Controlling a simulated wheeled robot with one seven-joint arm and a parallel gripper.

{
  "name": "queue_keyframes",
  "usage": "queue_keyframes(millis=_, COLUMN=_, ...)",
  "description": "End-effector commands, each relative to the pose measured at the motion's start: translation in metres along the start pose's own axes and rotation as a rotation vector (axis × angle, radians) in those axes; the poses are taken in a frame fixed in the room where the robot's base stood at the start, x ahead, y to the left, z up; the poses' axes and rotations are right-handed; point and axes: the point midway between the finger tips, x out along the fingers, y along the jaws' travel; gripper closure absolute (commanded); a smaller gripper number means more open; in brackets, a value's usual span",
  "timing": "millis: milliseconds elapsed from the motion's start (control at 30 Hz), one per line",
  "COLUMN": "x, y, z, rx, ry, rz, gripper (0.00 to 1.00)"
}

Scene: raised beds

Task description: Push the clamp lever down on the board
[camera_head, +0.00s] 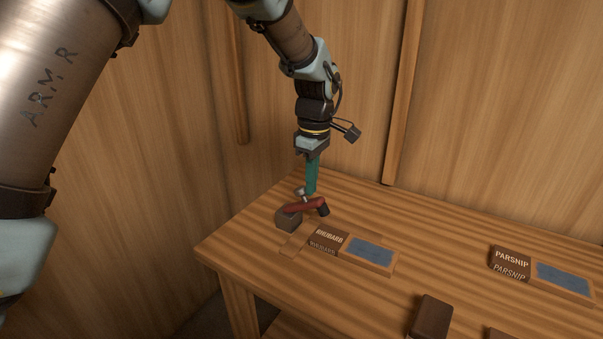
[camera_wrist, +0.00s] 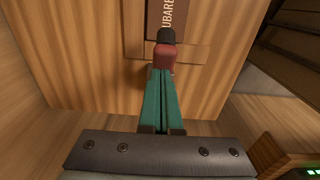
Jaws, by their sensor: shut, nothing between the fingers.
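The clamp lever (camera_head: 305,205) is a red handle with a dark tip, set on a brown block (camera_head: 287,219) at the left end of the board (camera_head: 292,246). The board bears a RHUBARB label. The lever lies close to level, with its tip end to the right. My gripper (camera_head: 311,192) has green fingers, shut and empty, pointing down just above or at the lever. In the wrist view the red and dark lever end (camera_wrist: 166,50) shows right at the fingertips (camera_wrist: 161,72). I cannot tell whether they touch.
A blue-grey panel (camera_head: 370,252) lies right of the RHUBARB label. A second board with a PARSNIP label (camera_head: 511,262) is at the right. A dark brown block (camera_head: 431,317) stands near the front. Wooden walls close the back and left.

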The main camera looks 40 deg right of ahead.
Motion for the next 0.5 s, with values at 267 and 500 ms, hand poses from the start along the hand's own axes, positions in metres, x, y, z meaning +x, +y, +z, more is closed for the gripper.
queue_keyframes(millis=267, x=0.024, y=0.0, z=0.024, rx=0.008, ry=0.257, rz=0.0, gripper=1.0)
queue_keyframes(millis=500, x=0.037, y=0.0, z=0.033, rx=0.003, ry=0.435, rz=0.0, gripper=1.0)
